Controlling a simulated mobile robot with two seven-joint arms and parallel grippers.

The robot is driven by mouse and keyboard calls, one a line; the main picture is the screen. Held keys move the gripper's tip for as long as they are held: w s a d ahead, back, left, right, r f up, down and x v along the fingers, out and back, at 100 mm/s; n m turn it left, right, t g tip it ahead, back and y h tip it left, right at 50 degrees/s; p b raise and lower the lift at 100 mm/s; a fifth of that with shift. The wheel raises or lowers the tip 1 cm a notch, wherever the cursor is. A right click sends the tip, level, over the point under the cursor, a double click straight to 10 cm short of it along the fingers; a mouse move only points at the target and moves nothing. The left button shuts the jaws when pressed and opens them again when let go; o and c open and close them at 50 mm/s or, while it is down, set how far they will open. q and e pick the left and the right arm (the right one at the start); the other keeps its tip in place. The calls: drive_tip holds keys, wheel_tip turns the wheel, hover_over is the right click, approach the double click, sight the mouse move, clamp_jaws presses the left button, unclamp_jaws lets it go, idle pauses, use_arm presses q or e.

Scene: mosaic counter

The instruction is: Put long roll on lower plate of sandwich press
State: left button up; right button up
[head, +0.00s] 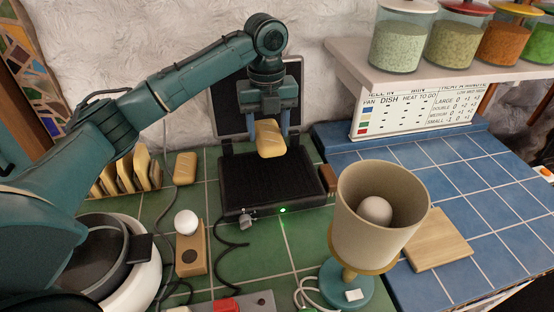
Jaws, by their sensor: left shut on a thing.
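The sandwich press stands open at the centre of the head view, its lid raised at the back against the wall. Its dark lower plate (260,180) is bare, with a green light at the front. My left gripper (270,130) points down over the back of the lower plate. It is shut on a long tan roll (270,140), held above the plate; the exact gap is hard to judge. Another tan roll (185,168) lies on the green tiles left of the press. My right gripper is not in view.
A lamp (375,220) with a beige shade stands right of the press's front. A wooden board (437,240) lies on the blue tiles. A rack of bread slices (130,173) and a round pot (95,255) are at left. Glass jars (403,40) stand on a shelf above.

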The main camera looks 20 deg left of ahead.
use_arm(q)
wheel_tip(320, 180, down, 6)
drive_tip(key=shift+s+r+p, duration=0.1)
drive_tip(key=shift+r+p, duration=0.15)
drive_tip(key=shift+p, duration=0.1)
drive_tip(key=shift+f, duration=2.1)
drive_tip(key=o, duration=0.6)
drive_tip(key=shift+f, duration=0.1)
wheel_tip(320, 180, up, 12)
drive_tip(key=shift+r+b, duration=0.15)
drive_tip(key=shift+b, duration=0.4)
